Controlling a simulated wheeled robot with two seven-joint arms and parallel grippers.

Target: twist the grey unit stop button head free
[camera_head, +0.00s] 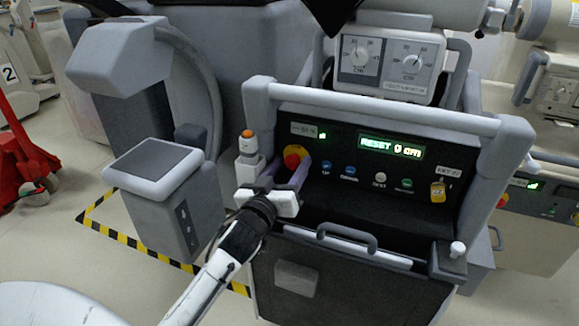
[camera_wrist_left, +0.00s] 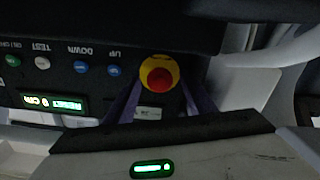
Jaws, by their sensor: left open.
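The stop button head (camera_head: 291,161) is red on a yellow round base, at the left end of the grey unit's dark sloping panel (camera_head: 340,185). In the left wrist view the red head (camera_wrist_left: 160,79) faces the camera, upper middle. My left gripper (camera_head: 288,172) is open in front of the button. Its two purple fingers (camera_wrist_left: 159,92) reach toward the button, one on each side. Clear gaps to the red head show in the wrist view, so no grip is visible. The gripper body hides the panel's lower left corner. My right gripper is not in view.
A grey rail (camera_head: 380,110) crosses above the panel. An orange-topped post (camera_head: 248,145) stands left. A drawer handle (camera_head: 347,236) is below.

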